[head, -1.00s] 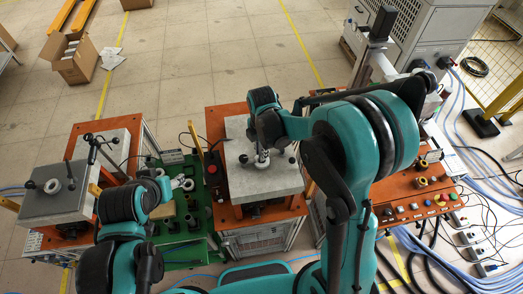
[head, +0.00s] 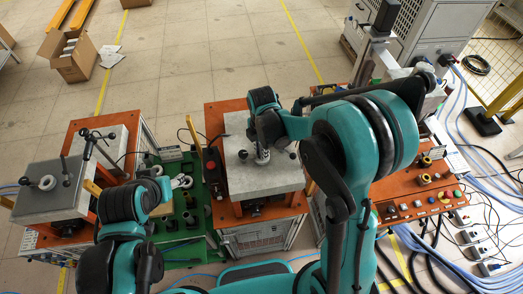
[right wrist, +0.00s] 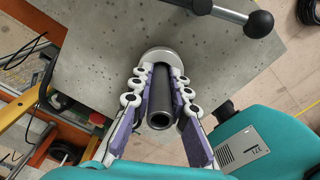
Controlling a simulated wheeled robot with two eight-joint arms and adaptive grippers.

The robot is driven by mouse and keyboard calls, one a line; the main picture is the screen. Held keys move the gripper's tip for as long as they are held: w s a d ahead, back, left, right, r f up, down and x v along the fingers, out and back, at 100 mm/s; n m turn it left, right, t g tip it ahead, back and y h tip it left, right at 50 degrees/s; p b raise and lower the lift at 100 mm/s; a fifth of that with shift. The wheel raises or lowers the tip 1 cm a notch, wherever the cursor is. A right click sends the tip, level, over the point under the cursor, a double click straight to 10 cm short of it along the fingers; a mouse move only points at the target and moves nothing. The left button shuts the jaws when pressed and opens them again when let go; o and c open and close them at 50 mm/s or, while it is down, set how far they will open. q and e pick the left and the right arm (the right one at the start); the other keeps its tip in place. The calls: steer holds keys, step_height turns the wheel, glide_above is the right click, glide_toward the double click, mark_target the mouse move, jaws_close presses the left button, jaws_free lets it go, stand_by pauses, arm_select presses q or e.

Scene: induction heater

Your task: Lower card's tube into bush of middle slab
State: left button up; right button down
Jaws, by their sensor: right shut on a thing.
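The middle slab (head: 272,181), a grey block on an orange stand, lies below my right gripper (head: 262,155). In the right wrist view, the slab (right wrist: 105,70) fills much of the picture. My right gripper (right wrist: 160,100) is shut on a dark hollow tube (right wrist: 158,104), one finger on each side. The tube's far end is at the pale round bush (right wrist: 158,54) on the slab; whether it is inside cannot be told. No card is clearly visible. My left gripper (head: 182,182) is over the green table; its opening is too small to judge.
A black-knobbed lever (right wrist: 225,14) sticks up from the slab beside the bush. A left slab (head: 30,203) with a pale ring stands at the left. The green table (head: 186,236) holds several dark parts. An orange control panel (head: 400,193) stands at the right.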

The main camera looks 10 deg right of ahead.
steer(key=c, duration=1.4)
jaws_free()
step_height(320, 180, up, 12)
